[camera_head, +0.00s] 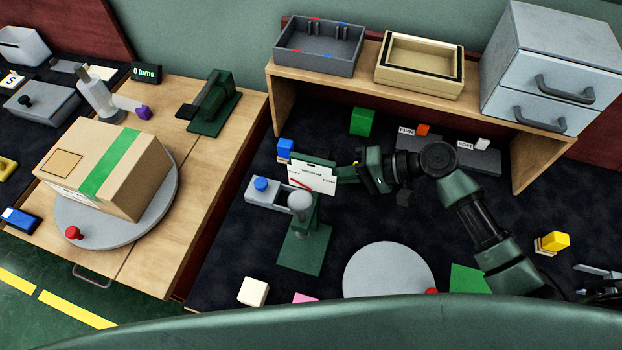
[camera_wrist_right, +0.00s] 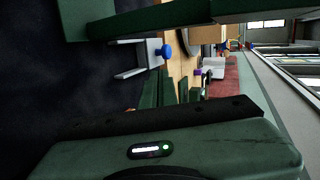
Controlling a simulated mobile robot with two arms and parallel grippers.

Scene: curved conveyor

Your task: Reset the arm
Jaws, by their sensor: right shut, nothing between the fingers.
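My right arm comes in from the right in the head view. Its dark green gripper (camera_head: 342,174) points left, just beside the white card (camera_head: 312,178) on the small green-based stand (camera_head: 304,250). The gripper is shut with nothing held. I cannot tell whether it touches the card. Parts of the gripper fill much of the right wrist view, where a grey bracket with a blue knob (camera_wrist_right: 166,50) lies beyond. My left gripper is not in view.
A wooden shelf (camera_head: 368,87) carries a grey tray (camera_head: 318,50), a wooden box and a drawer unit (camera_head: 548,75). A round grey disc (camera_head: 388,270) is in front. A cardboard box (camera_head: 110,168) stands left on a turntable.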

